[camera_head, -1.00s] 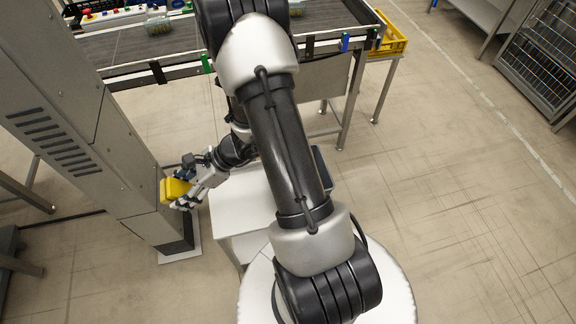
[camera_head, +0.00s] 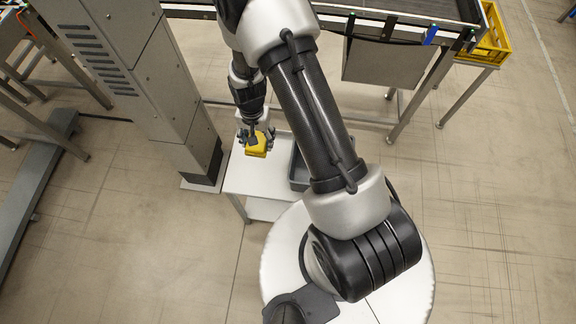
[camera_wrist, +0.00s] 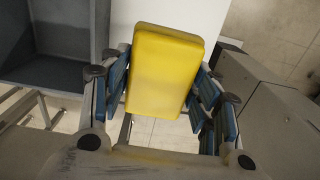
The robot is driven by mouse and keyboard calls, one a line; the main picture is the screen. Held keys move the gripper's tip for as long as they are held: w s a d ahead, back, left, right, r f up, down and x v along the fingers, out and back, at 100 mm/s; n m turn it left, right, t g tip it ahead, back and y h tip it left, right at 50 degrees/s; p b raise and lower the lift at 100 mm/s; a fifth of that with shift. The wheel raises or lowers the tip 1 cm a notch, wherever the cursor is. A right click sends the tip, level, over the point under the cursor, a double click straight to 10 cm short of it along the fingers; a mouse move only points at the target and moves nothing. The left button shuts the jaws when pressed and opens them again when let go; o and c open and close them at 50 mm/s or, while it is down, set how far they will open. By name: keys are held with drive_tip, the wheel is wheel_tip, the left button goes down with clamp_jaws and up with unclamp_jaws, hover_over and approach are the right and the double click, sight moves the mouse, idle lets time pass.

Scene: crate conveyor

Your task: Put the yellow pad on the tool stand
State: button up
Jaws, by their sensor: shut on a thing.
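The yellow pad (camera_head: 257,146) is held in my gripper (camera_head: 256,140) over the left part of a white stand top (camera_head: 240,178), which I take to be the tool stand. In the wrist view the pad (camera_wrist: 165,70) sits between the two blue-padded fingers of my gripper (camera_wrist: 160,88), which are shut on it. The white top (camera_wrist: 210,12) lies behind the pad's far end. I cannot tell whether the pad touches the top.
A grey bin (camera_head: 298,168) stands on the right part of the white top. A tall grey metal cabinet (camera_head: 150,75) stands close on the left. The conveyor (camera_head: 400,12) runs behind, with a yellow crate (camera_head: 490,42) at the right. Open floor lies in front at left.

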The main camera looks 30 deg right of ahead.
sight(263, 168)
drive_tip(key=f+b, duration=0.5)
drive_tip(key=f, duration=1.5)
drive_tip(key=shift+w, duration=0.2)
drive_tip(key=shift+f, duration=0.15)
drive_tip(key=o, duration=0.9)
drive_tip(key=shift+o, duration=0.2)
